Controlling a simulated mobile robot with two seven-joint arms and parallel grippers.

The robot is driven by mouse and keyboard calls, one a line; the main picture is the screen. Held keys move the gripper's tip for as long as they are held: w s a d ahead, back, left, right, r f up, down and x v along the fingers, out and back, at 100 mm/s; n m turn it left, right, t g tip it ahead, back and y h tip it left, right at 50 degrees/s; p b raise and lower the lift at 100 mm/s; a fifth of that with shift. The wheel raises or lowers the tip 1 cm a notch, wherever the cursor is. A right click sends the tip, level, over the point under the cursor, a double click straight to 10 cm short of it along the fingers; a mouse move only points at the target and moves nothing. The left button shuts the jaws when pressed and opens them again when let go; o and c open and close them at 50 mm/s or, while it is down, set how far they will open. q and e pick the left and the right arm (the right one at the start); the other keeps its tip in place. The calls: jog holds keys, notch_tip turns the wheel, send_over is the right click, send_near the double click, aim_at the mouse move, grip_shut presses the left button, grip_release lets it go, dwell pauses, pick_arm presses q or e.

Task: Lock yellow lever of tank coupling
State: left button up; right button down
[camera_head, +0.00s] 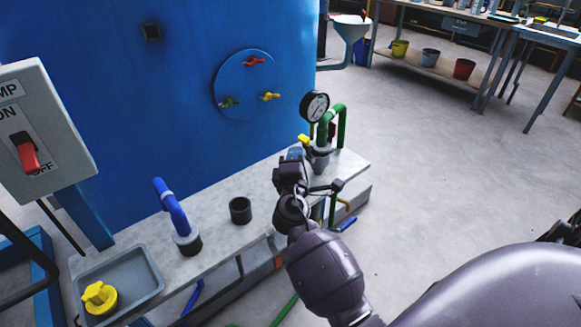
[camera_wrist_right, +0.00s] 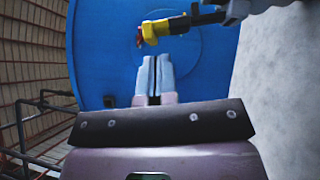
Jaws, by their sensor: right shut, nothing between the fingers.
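The yellow lever (camera_head: 304,140) shows as a small yellow piece just beyond my right gripper, beside the grey coupling (camera_head: 320,158) under the gauge. In the right wrist view the yellow lever (camera_wrist_right: 156,29) is above the fingertips, with a dark and grey fitting (camera_wrist_right: 208,17) running off to its right. My right gripper (camera_head: 294,154) is over the bench near the coupling. In the wrist view its two pale fingers (camera_wrist_right: 155,78) are together and empty, apart from the lever in the picture. The arm hides part of the coupling. My left gripper is not in view.
The blue tank (camera_head: 120,90) rises behind the bench (camera_head: 210,210). A pressure gauge (camera_head: 315,106) and green pipe (camera_head: 341,125) stand close to the gripper. Floor at right is clear.

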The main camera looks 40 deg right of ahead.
aim_at(308, 140)
jog(key=shift+d+r, duration=0.3)
jog(key=shift+d, duration=0.7)
jog(key=shift+w+d+r+m+p, duration=0.1)
jog(key=shift+d+r+m+p, duration=0.3)
jog(key=shift+r+p, duration=0.3)
jog(key=shift+d+g, duration=0.2)
jog(key=shift+g, duration=0.1)
jog(key=shift+d+p, duration=0.2)
jog(key=shift+p, duration=0.1)
jog(key=shift+d+f, duration=0.1)
jog(key=shift+d, duration=0.05)
